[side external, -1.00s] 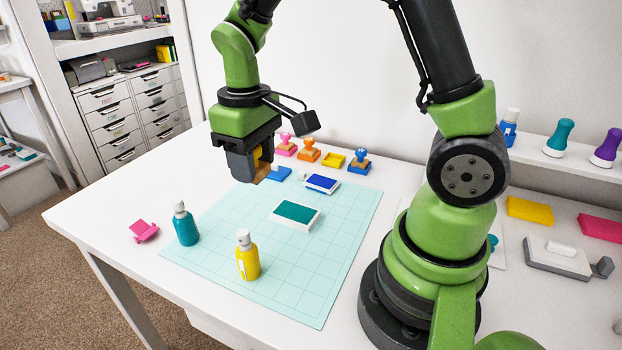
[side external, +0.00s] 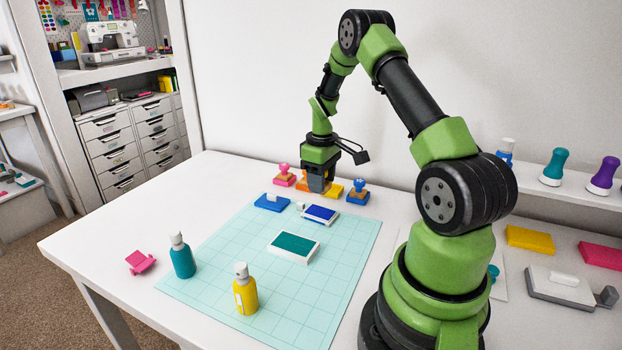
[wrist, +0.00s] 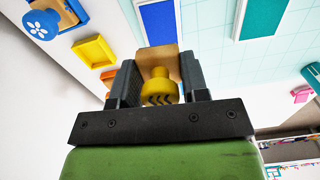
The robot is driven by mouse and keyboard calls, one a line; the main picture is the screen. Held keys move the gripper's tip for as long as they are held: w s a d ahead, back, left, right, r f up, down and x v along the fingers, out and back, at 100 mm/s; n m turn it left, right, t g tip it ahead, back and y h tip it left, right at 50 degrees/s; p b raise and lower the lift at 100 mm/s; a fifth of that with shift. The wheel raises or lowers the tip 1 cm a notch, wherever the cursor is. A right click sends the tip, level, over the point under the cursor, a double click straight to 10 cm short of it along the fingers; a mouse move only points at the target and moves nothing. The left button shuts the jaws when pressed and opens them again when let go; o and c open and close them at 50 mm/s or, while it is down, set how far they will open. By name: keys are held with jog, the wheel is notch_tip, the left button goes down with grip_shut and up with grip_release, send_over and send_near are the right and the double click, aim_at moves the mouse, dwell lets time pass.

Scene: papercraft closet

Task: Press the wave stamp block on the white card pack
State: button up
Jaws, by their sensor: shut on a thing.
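My gripper (side external: 319,184) is shut on the wave stamp block, near the row of stamps at the back of the table. In the wrist view the wave stamp block (wrist: 159,64) is a tan wooden block with a yellow knob marked with dark wavy lines, held between the two fingers. In the side view the fingers mostly hide it. An empty yellow tray (side external: 336,190) is just right of my gripper and also shows in the wrist view (wrist: 95,52). I cannot clearly make out the white card pack in either view.
Pink (side external: 284,176) and blue (side external: 357,192) stamps flank my gripper. A blue ink pad (side external: 320,214) and a teal ink pad (side external: 293,247) lie on the mat (side external: 310,295). Teal (side external: 182,257) and yellow (side external: 245,289) bottles stand at the front left. The mat's right side is clear.

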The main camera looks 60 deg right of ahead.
aim_at(321, 212)
jog(key=shift+f, duration=0.1)
jog(key=shift+f, duration=2.2)
jog(key=shift+a+f, duration=0.1)
jog(key=shift+f, duration=0.65)
jog(key=shift+r, duration=0.7)
jog(key=shift+f, duration=0.7)
dwell(1.2)
jog(key=shift+r, duration=0.65)
jog(key=shift+f, duration=0.75)
dwell(0.7)
